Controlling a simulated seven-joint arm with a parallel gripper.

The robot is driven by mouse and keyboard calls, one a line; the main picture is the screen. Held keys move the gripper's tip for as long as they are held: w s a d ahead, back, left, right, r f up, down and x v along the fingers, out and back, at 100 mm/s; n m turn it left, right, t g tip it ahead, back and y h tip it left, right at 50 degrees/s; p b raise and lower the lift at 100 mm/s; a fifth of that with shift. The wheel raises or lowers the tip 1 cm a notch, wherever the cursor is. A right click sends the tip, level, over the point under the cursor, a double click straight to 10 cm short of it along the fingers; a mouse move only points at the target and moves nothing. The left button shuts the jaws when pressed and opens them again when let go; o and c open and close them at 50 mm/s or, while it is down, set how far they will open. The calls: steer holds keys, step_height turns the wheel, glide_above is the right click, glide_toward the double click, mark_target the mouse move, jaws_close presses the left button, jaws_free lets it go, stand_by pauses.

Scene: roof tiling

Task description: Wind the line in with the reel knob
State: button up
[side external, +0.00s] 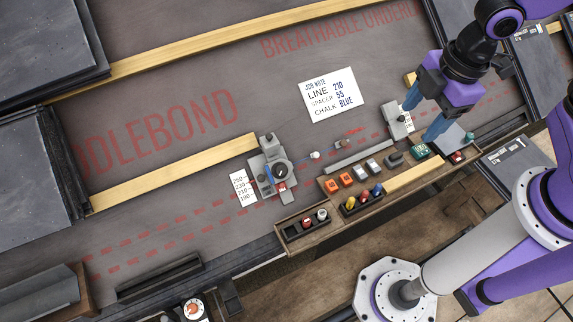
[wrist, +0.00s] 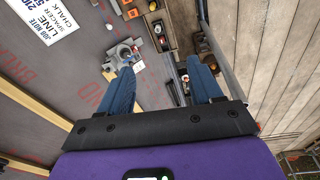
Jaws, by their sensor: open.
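The reel (side external: 262,181) is a grey block fixture on the deck, with a dark round dial (side external: 280,170) on top and a small reddish part at its near side. I cannot tell clearly which part is the knob. A thin line runs from it to the right, past a white bead (side external: 314,155). The reel also shows in the wrist view (wrist: 122,54), up and left of the finger gap. My gripper (side external: 424,112) has its blue fingers apart and empty; the wrist view also shows it open (wrist: 163,82). It appears raised above the deck, clear of the reel.
A job note (side external: 332,93) reads line 210, spacer 55, chalk blue. A number card (side external: 243,188) lies beside the reel. A wooden tray (side external: 325,226) along the near edge holds coloured blocks and chalks. A second grey fixture (side external: 397,122) stands at the right. Timber battens (side external: 175,172) cross the deck.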

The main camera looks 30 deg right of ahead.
steer(key=w+a+f+n+t+y, duration=0.1)
steer(key=w+a+f+n, duration=0.4)
steer(key=w+a+f, duration=0.45)
steer(key=n+t+y, duration=0.2)
steer(key=n, duration=0.4)
glide_toward(282, 170)
steer(key=x, duration=0.8)
steer(key=shift+w+f, duration=0.15)
steer(key=shift+f, duration=0.05)
steer(key=c, duration=1)
